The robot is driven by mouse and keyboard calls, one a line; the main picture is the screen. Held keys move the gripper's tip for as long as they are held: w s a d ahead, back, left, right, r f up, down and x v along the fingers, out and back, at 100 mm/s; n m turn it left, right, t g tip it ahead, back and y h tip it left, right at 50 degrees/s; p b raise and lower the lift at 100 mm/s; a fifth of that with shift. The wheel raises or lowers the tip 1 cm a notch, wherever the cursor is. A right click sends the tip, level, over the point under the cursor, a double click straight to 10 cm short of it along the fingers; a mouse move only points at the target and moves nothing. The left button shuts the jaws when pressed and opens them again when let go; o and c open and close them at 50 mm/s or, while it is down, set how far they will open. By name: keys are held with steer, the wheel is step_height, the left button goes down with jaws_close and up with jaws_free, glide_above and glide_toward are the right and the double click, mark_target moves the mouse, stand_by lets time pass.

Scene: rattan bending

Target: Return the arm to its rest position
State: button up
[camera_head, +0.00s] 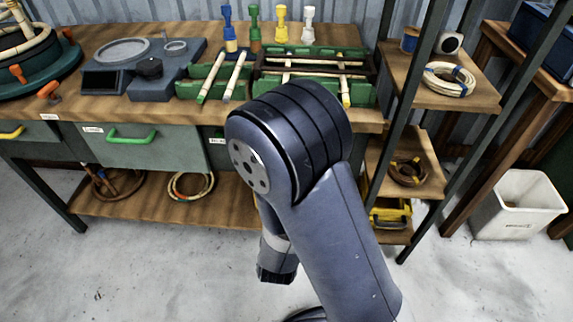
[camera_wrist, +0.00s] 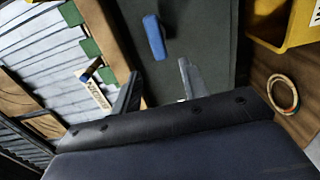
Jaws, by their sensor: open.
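My arm (camera_head: 345,235) rises from the lower right in the head view and folds over at a large dark joint (camera_head: 290,140). A short link hangs down behind it, ending in a dark part low over the floor. The gripper's fingers cannot be made out there. In the wrist view my gripper (camera_wrist: 159,68) has its two grey fingers apart, with nothing between them. Beyond them is a grey-green panel (camera_wrist: 205,40) with a blue handle-like piece (camera_wrist: 154,37), apart from the fingers.
The workbench (camera_head: 110,105) stands just beyond the arm, carrying green fixtures (camera_head: 203,82) and pale sticks. A shelf rack (camera_head: 455,97) with coils stands close at right. A white bin (camera_head: 515,205) is farther right. The wrist view shows a yellow bin (camera_wrist: 290,28). The floor at left is clear.

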steer(key=shift+s, duration=0.6)
steer(key=shift+w, duration=0.15)
steer(key=w, duration=0.5)
steer(key=w+b, duration=0.1)
steer(key=w, duration=0.4)
steer(key=shift+w+d, duration=0.2)
steer(key=shift+w, duration=0.15)
steer(key=shift+s, duration=0.1)
